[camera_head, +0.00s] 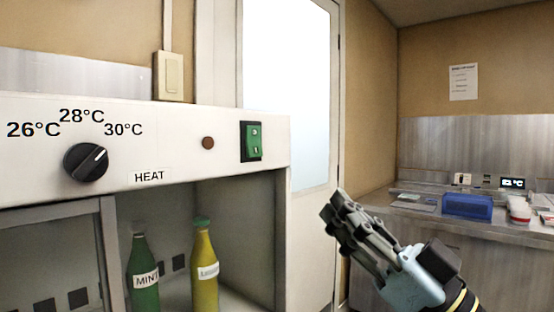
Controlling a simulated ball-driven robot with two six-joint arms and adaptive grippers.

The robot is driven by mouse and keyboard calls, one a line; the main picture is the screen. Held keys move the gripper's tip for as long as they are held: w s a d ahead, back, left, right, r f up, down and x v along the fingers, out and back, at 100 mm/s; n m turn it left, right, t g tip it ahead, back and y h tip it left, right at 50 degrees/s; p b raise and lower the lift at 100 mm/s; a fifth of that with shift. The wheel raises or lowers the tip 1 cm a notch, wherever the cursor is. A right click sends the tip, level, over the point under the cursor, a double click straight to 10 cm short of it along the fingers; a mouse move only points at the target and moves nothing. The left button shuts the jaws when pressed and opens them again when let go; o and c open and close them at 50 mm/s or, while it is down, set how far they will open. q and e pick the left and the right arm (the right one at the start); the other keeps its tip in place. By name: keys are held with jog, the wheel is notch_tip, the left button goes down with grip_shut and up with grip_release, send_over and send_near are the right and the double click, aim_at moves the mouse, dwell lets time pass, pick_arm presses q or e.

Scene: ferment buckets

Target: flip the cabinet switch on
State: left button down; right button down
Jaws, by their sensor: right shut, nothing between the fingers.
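The cabinet switch (254,141) is a green rocker in a black frame, at the right end of the white cabinet's front panel (180,130). A small round brown lamp (208,143) sits to its left and looks unlit. My right gripper (338,205) is shut and empty. It is to the right of the cabinet and lower than the switch, pointing up and left, apart from it in the picture. Nothing covers the switch. My left gripper is not in view.
A black dial (86,162) marked with temperatures is at the panel's left. A green bottle (143,275) and a yellow bottle (205,268) stand inside the cabinet. A beige wall switch (168,76) is above. A counter with a blue box (467,206) is at right.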

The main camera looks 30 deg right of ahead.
jog(key=shift+s+d+r+t, duration=0.2)
jog(key=shift+s+r+t, duration=0.1)
jog(key=shift+r, duration=0.2)
jog(key=b, duration=0.2)
send_near(257, 133)
notch_tip(257, 133, up, 4)
jog(key=shift+w+a+f+p, duration=0.15)
jog(key=shift+w+a+p, duration=0.05)
jog(key=shift+w, duration=0.45)
jog(key=shift+w+a+f+p, duration=0.15)
jog(key=shift+w+a+f, duration=0.05)
jog(key=shift+w, duration=0.4)
jog(key=shift+w+a+f+p, duration=0.15)
jog(key=shift+w+a+p, duration=0.05)
jog(key=shift+w, duration=0.45)
